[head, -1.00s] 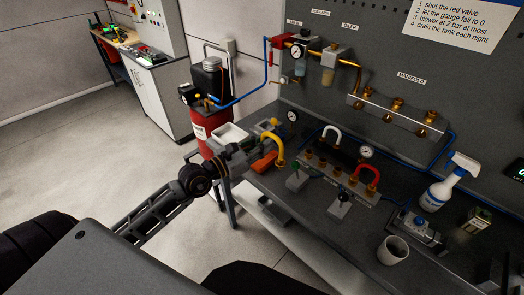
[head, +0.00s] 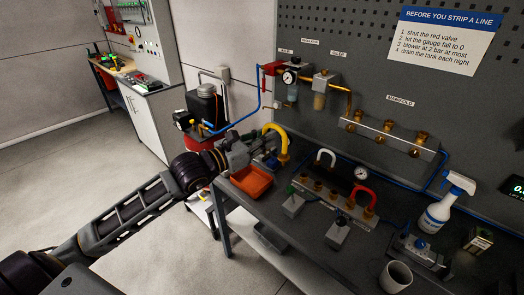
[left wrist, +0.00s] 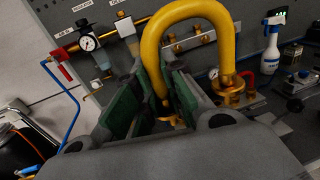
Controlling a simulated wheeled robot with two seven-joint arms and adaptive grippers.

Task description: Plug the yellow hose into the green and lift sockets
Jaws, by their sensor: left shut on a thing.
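The yellow hose (head: 281,140) is a stiff arch, held by my left gripper (head: 254,150) above the bench's left end, beyond the orange tray (head: 250,182). In the left wrist view the hose (left wrist: 190,12) rises between and past the green-padded fingers (left wrist: 166,92). Its brass ends point down, one behind the fingers and one to the right. The socket block (head: 330,202) with several brass fittings lies right of the gripper, apart from the hose. It bears a white arch (head: 326,155) and a red arch (head: 364,190). A small green part (head: 291,190) shows at its left. My right gripper is out of view.
A gauge (head: 361,174) stands behind the socket block. Two grey valve boxes (head: 338,234) lie in front. A spray bottle (head: 437,212) and a cup (head: 395,276) are at the right. The brass manifold (head: 385,137) is on the back panel.

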